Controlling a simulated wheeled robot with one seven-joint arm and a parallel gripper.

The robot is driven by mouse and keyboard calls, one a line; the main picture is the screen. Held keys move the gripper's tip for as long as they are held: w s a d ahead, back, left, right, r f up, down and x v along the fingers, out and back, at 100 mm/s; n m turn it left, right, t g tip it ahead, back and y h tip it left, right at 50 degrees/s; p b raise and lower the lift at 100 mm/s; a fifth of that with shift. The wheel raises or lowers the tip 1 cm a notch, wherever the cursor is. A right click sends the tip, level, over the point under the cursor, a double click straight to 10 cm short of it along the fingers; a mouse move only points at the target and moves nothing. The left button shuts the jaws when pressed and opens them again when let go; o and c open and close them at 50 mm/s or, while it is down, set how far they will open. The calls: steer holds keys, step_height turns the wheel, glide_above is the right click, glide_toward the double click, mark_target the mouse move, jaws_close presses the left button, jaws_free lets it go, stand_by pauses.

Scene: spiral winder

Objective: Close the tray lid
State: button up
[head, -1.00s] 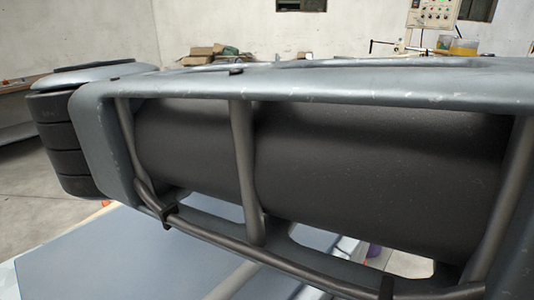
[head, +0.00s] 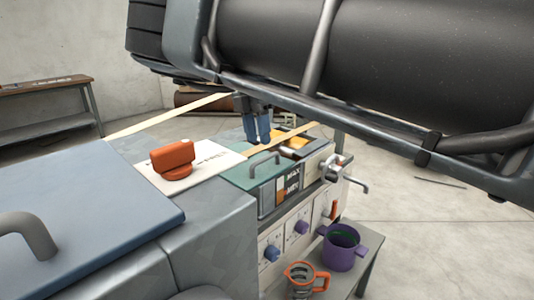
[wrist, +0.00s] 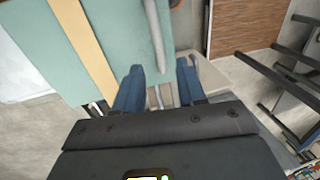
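A teal lid-like panel (head: 240,172) with a grey bar handle (head: 265,161) lies on top of the machine in the head view. An open compartment with orange contents (head: 296,142) shows behind it. My gripper (head: 257,130) points down just behind the handle, its blue fingers close above the machine. In the wrist view, the fingers of my gripper (wrist: 158,82) are spread with nothing held between them. The teal panel (wrist: 125,30) and a grey bar (wrist: 155,35) lie just beyond them. I cannot tell whether the fingers touch anything.
A larger blue-grey cover (head: 90,195) with its own handle (head: 32,235) is at left. An orange knob piece (head: 173,158) stands on a white panel. A crank (head: 338,170) sticks out at right.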

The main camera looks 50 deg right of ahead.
steer(key=shift+s+f, duration=0.25)
steer(key=shift+f, duration=1)
steer(key=shift+s+f, duration=0.2)
steer(key=shift+f, duration=1.05)
jaws_close()
